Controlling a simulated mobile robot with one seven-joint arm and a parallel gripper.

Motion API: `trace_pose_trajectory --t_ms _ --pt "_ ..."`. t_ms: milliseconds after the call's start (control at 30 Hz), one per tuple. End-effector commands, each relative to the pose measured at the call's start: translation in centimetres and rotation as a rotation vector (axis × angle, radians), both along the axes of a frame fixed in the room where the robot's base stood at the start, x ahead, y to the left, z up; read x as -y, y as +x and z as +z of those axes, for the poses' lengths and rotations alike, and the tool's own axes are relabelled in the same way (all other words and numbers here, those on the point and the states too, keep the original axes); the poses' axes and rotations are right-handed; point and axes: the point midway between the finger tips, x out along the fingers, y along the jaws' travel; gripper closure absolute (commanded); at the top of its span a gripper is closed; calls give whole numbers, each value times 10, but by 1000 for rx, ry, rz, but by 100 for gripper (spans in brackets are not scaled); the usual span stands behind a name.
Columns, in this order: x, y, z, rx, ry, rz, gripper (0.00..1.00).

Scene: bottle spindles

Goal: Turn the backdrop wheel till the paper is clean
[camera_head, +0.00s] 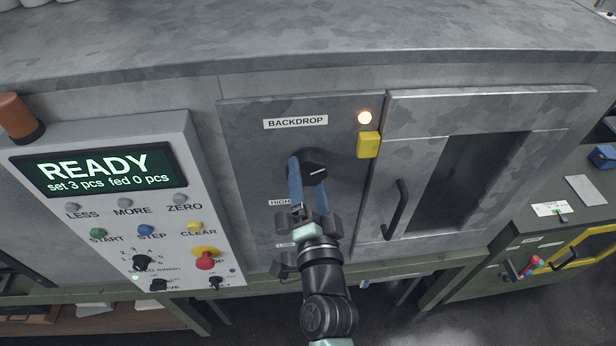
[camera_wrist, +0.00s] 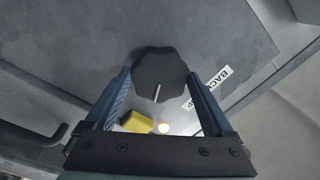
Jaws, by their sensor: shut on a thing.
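The backdrop wheel is a black lobed knob (camera_head: 315,167) on the grey panel under the BACKDROP label (camera_head: 296,122). In the wrist view the wheel (camera_wrist: 158,66) sits between the two blue fingers, its pale pointer line toward the bottom of the picture. My gripper (camera_head: 307,172) is shut on the wheel; it also shows in the wrist view (camera_wrist: 159,78). The paper cannot be made out; the dark window (camera_head: 470,180) in the door at right shows no clear paper.
A lit lamp (camera_head: 364,117) and a yellow block (camera_head: 369,145) are just right of the wheel. A black door handle (camera_head: 397,210) sticks out further right. The control box (camera_head: 120,200) at left reads READY. HIGH and LOW labels are partly hidden behind my gripper.

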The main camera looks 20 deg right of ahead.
Motion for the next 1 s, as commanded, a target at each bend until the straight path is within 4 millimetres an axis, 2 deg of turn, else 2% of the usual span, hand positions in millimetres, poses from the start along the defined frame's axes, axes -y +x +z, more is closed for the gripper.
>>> trace_pose_trajectory --t_ms 667,700,767,1000 --pt "0 0 -1 19 66 1 68" --pt "0 0 -1 18 66 0 11" --pt "0 0 -1 18 66 0 0" --pt "0 0 0 18 65 0 0"
